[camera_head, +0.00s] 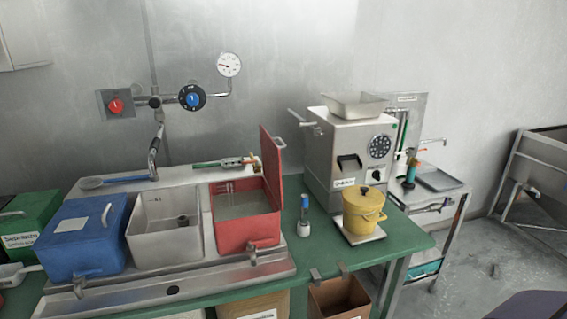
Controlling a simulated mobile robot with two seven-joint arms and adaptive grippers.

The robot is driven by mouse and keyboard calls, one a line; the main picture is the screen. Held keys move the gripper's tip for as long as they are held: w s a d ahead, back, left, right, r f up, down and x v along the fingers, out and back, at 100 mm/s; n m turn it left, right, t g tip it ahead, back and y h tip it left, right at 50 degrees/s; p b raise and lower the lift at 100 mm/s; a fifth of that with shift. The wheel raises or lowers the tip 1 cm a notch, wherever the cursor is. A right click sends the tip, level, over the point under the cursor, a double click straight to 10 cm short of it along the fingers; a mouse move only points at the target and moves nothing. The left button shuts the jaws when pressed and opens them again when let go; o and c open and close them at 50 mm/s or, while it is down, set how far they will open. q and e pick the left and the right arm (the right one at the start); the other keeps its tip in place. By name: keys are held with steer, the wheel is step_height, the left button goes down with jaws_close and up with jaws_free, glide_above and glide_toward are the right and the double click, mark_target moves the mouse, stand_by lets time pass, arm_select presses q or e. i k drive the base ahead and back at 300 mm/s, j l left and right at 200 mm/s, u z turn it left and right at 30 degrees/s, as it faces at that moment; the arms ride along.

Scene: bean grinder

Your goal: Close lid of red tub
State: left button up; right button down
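The red tub (247,233) sits in the metal sink unit at the middle of the green bench, with a small tap on its front. Its red lid (272,152) stands upright along the tub's right side, so the tub is open. The lid has a small metal handle (281,143) on its right face. Greyish content shows inside the tub. Neither of my grippers is in this view.
A steel tub (165,247) and a closed blue tub (84,240) stand left of the red tub. A small blue-topped bottle (304,217), a yellow pot (363,210) and a grinder machine (350,148) stand right.

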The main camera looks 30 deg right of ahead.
mark_target(271, 152)
steer(key=k+l, duration=0.1)
steer(key=l, duration=0.45)
steer(key=k+l, duration=0.1)
steer(key=l, duration=0.4)
steer(key=k+l, duration=0.1)
steer(key=l, duration=0.45)
steer(key=k+l, duration=0.1)
steer(key=l, duration=0.4)
